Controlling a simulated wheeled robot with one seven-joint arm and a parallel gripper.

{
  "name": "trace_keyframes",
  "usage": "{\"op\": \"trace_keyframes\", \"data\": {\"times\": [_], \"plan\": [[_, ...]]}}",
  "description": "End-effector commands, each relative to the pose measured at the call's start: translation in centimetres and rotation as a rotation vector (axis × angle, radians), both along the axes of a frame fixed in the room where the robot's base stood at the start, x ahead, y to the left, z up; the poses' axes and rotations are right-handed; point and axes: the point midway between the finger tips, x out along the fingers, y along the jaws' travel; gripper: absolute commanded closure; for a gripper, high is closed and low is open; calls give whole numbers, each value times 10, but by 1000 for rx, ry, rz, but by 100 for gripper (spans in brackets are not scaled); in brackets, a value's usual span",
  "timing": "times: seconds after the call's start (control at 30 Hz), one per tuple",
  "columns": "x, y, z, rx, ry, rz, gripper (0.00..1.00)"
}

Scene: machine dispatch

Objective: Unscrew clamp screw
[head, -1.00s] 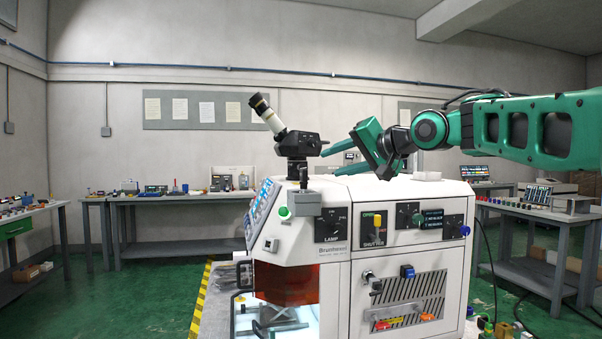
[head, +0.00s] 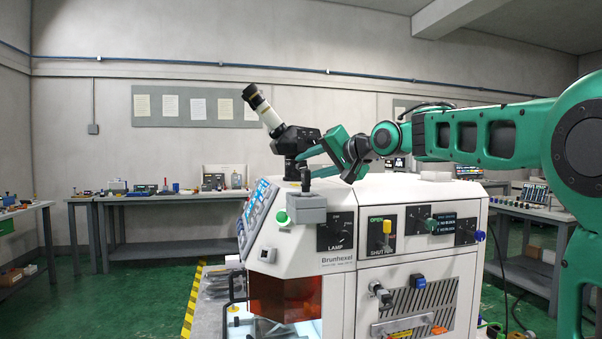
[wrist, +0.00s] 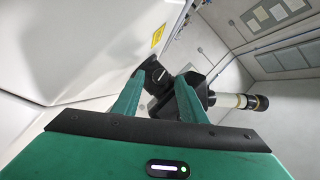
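The microscope (head: 297,140), with a black body and a white and black eyepiece tube, stands on top of the white machine. The clamp screw cannot be told apart for sure among its dark parts. My gripper (head: 308,163) has its green fingers beside the microscope's right side, pointing left. In the wrist view my gripper (wrist: 160,76) has its two fingers apart, with black parts of the microscope (wrist: 197,88) between and behind the tips. I see no clear grip on anything. The fingertips partly hide these black parts; contact cannot be told.
The white machine (head: 345,287) carries a lamp knob (head: 340,235), a yellow shutter handle (head: 385,236) and other knobs on its front. A grey block (head: 307,208) with a dark stem stands close below the microscope. Workbenches line the back wall; green floor is free at left.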

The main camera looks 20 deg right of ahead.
Motion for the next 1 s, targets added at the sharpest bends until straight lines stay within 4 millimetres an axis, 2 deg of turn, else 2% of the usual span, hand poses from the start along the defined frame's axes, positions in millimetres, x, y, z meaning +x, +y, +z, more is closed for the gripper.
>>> {"op": "trace_keyframes", "data": {"times": [0.1,0.3,0.63,0.67,0.8,0.83,1.0], "plan": [[16,7,-5,3,2,1,61],[31,14,-9,1,1,1,61],[34,15,-9,0,1,-1,61],[34,15,-9,0,1,-1,64],[34,15,-9,0,1,-1,97],[34,15,-9,0,1,-1,100],[34,15,-9,-3,1,-1,100]]}}
